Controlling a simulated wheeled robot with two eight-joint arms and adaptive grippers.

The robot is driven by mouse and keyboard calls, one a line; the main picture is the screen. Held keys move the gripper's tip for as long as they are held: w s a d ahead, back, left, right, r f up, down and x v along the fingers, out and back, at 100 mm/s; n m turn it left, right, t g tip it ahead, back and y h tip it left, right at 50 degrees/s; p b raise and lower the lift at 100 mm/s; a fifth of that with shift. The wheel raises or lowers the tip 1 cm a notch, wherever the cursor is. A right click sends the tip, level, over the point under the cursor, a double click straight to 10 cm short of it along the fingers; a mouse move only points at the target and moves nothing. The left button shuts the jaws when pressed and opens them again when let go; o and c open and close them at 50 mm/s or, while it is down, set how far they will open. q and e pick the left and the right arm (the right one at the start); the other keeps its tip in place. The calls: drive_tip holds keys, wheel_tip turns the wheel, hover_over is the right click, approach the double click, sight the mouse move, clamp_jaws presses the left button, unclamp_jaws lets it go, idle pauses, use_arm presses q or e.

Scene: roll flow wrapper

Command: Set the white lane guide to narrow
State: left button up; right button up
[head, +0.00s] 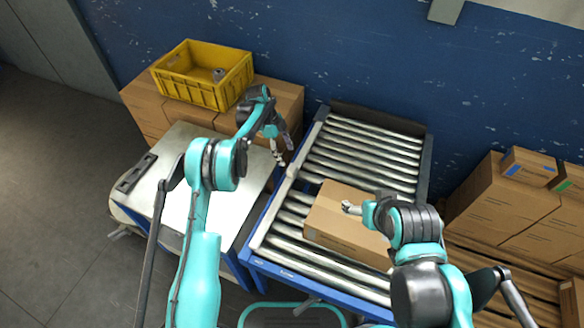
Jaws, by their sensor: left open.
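The white lane guide (273,212) is a long pale rail along the left side of the roller conveyor (362,153). A small pale fitting (292,171) sits about midway along it. My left gripper (281,157) is open and empty, pointing down just left of the rail's upper half, close to that fitting. I cannot tell whether it touches the rail. My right gripper (350,208) is over the top of a brown carton (335,222) on the rollers. Its fingers are too small to read, and my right arm hides the carton's right end.
A white-topped table (178,190) with a dark flat item (137,172) stands left of the conveyor. A yellow crate (190,90) rests on cartons (146,108) behind it. More cartons (503,205) are stacked on the right. The far rollers are clear.

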sight(292, 167)
use_arm(q)
drive_tip(key=b+x, duration=0.2)
drive_tip(key=x, duration=0.6)
drive_tip(key=shift+f+b, duration=0.1)
drive_tip(key=shift+b, duration=0.2)
